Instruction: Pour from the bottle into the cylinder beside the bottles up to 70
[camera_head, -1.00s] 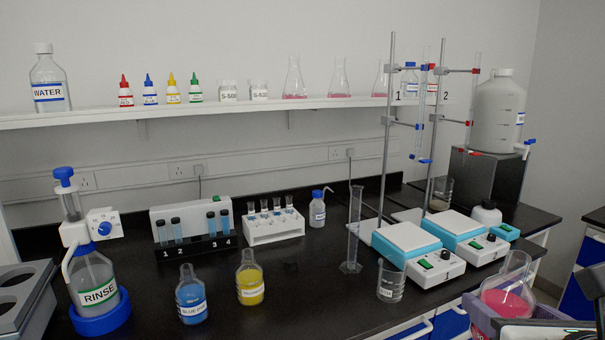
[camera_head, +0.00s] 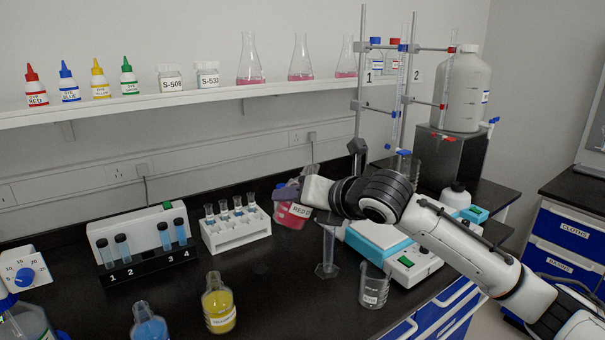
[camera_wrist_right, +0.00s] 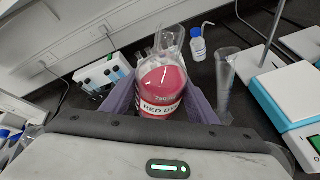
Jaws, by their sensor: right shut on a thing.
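My right gripper (camera_wrist_right: 162,98), with purple fingers, is shut on the red dye bottle (camera_wrist_right: 160,82), a clear bottle of pink-red liquid labelled RED. In the head view the bottle (camera_head: 291,215) is held behind and left of the tall clear cylinder (camera_head: 327,255), slightly tilted and apart from it. The cylinder stands upright on the black bench and also shows in the right wrist view (camera_wrist_right: 226,80); I see no liquid in it. The yellow bottle (camera_head: 219,308) and the blue bottle (camera_head: 148,325) stand at the front left. My left gripper is out of view.
A beaker (camera_head: 374,288) stands just right of the cylinder, in front of a hot plate (camera_head: 378,240). A white tube rack (camera_head: 235,232) and a black tube stand (camera_head: 145,262) are to the left. Stands with burettes rise behind. Bench front centre is clear.

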